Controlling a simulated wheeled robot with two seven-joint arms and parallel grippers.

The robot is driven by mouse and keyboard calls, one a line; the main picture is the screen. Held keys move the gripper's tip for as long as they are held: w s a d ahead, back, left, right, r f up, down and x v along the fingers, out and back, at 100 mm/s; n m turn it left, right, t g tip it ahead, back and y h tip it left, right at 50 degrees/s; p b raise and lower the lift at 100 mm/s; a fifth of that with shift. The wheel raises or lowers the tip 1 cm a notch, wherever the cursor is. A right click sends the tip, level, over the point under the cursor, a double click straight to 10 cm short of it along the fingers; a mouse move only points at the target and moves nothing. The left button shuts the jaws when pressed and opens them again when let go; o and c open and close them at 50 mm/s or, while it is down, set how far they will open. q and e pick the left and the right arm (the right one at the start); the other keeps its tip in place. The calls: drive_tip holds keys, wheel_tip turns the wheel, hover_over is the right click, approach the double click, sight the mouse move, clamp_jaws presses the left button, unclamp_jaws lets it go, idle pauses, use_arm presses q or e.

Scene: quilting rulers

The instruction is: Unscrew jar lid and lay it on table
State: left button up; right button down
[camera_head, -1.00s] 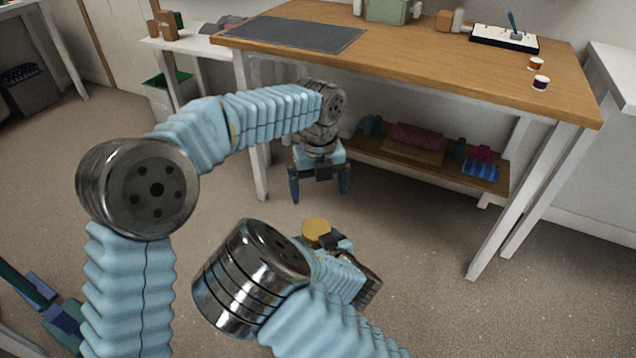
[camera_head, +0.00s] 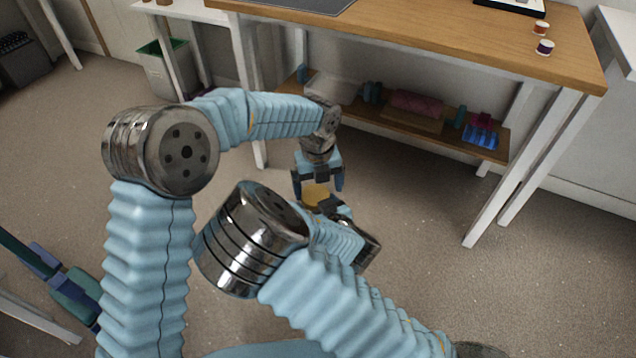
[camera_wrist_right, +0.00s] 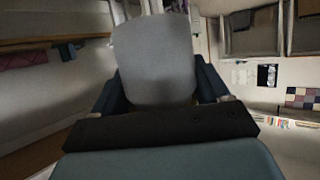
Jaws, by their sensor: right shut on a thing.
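The jar's yellow lid (camera_head: 315,194) shows in the head view, just above my right gripper (camera_head: 326,208). The jar body is hidden there by the gripper. In the right wrist view a grey, rounded jar (camera_wrist_right: 155,60) stands between the fingers of my right gripper (camera_wrist_right: 157,88), which is shut on it. My left gripper (camera_head: 318,184) points down with its fingers spread, one to each side of the lid in the picture. I cannot tell whether the fingers touch the lid.
The wooden table (camera_head: 420,42) stands beyond the arms, with two thread spools (camera_head: 543,40) near its right end. Its lower shelf (camera_head: 440,138) holds fabric and other items. A bin (camera_head: 168,75) stands at the left. The floor around the grippers is clear.

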use_arm(q)
drive_tip(key=shift+d, duration=0.15)
drive_tip(key=c, duration=1)
drive_tip(key=o, duration=1.2)
drive_tip(key=shift+c, duration=0.2)
drive_tip(key=shift+r, duration=2.45)
wheel_tip(320, 180, up, 6)
drive_tip(key=a, duration=0.1)
drive_tip(key=shift+n, duration=0.3)
wheel_tip(320, 180, down, 12)
drive_tip(key=shift+a+r, duration=0.1)
drive_tip(key=shift+r, duration=0.1)
drive_tip(key=shift+c, duration=0.2)
drive_tip(key=c, duration=1.1)
drive_tip(key=n, duration=0.3)
drive_tip(key=shift+a, duration=0.15)
drive_tip(key=shift+c, duration=0.2)
